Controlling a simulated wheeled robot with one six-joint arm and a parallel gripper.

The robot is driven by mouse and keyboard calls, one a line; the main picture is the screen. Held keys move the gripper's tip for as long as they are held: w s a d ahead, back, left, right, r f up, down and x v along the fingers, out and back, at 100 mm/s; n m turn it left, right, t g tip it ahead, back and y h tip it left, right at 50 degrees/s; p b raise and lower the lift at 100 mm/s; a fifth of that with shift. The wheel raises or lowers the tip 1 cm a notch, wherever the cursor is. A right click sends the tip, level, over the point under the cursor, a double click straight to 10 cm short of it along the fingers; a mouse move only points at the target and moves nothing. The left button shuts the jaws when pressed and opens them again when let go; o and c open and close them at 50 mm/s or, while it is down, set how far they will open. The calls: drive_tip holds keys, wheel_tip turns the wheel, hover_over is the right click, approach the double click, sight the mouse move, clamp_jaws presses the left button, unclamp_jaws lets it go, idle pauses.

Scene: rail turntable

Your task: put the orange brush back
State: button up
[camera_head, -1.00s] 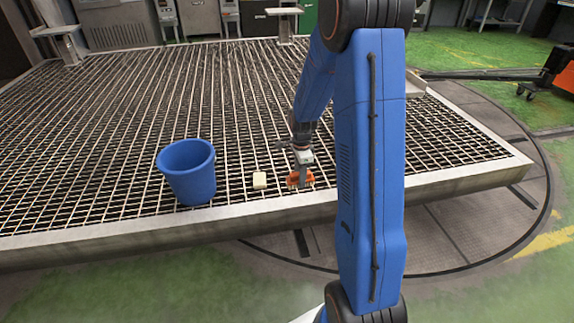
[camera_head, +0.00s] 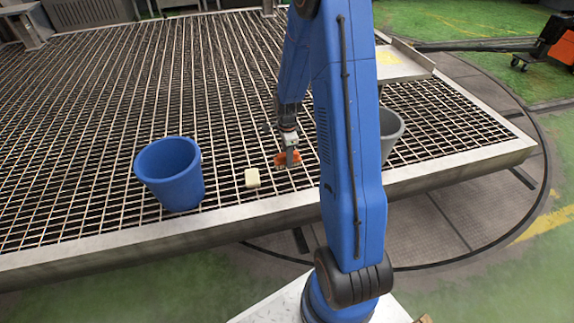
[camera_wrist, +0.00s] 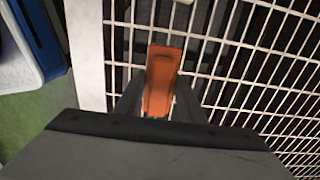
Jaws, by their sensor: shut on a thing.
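The orange brush (camera_head: 284,160) is between the jaws of my gripper (camera_head: 290,155), over the metal grating (camera_head: 100,110) near its front edge. In the wrist view the brush (camera_wrist: 160,82) shows as an orange block, with my gripper's fingers (camera_wrist: 158,100) shut on its two sides. The bars of the grating pass beneath it. I cannot tell whether the brush touches the grating. Its bristles are not clear in either view.
A grey bucket (camera_head: 391,132) is partly hidden behind my arm at the right. A metal tray (camera_head: 402,64) lies behind it. Open grating stretches to the back left.

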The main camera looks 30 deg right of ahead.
drive_tip(key=shift+f, duration=2.25)
drive_tip(key=o, duration=0.9)
drive_tip(key=shift+f, duration=0.1)
